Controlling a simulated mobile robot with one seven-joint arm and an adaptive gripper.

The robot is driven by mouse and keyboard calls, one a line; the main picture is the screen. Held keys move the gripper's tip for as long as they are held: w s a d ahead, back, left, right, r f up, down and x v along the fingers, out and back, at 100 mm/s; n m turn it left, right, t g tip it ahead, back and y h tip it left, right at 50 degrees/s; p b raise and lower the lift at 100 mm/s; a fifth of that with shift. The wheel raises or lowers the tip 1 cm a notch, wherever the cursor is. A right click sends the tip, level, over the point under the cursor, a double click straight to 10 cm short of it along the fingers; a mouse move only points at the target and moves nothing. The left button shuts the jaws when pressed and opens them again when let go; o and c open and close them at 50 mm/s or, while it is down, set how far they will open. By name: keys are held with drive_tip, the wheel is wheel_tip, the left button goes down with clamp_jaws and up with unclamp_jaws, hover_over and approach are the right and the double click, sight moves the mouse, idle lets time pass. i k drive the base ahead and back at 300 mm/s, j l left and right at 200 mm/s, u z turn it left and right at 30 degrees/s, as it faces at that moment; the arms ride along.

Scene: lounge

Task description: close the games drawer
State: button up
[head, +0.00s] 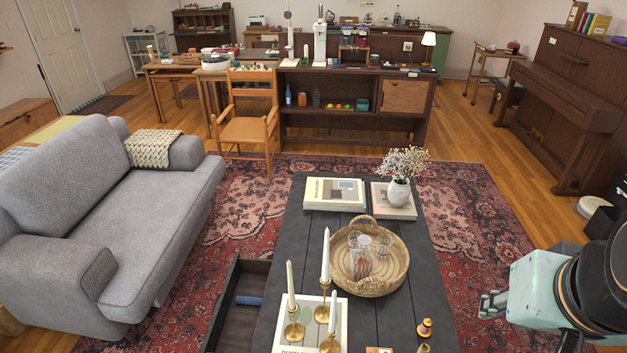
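The games drawer (238,319) is dark and stands open, pulled out from the left long side of the dark coffee table (290,240) toward the grey sofa. A blue item (249,300) lies inside it. The drawer's near end runs to the bottom of the picture, and I cannot make out a handle. My gripper (487,304) is at the right, past the table's right side and across the table from the drawer. It is apart from the drawer. Its fingers are small and seen side-on, so I cannot tell whether they are open or shut.
The table bears a wicker tray (378,290) with glasses, brass candlesticks (294,332) with candles, books (335,194) and a flower vase (398,192). The sofa (150,230) stands left of the drawer, with a strip of rug (205,290) between. A piano (565,110) stands at the right.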

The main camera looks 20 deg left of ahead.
sight(233, 327)
drive_tip(key=k+j, duration=0.1)
drive_tip(key=j, duration=0.45)
drive_tip(key=k+j, duration=0.1)
drive_tip(key=j, duration=0.5)
drive_tip(key=k+j, duration=0.1)
drive_tip(key=j, duration=0.45)
drive_tip(key=k+j, duration=0.1)
drive_tip(key=j, duration=0.45)
drive_tip(key=k+j, duration=0.1)
drive_tip(key=j, duration=0.45)
drive_tip(key=k+j, duration=0.1)
drive_tip(key=j, duration=0.5)
drive_tip(key=k+j, duration=0.1)
drive_tip(key=j, duration=0.45)
drive_tip(key=i+l+z, duration=0.15)
drive_tip(key=i, duration=0.25)
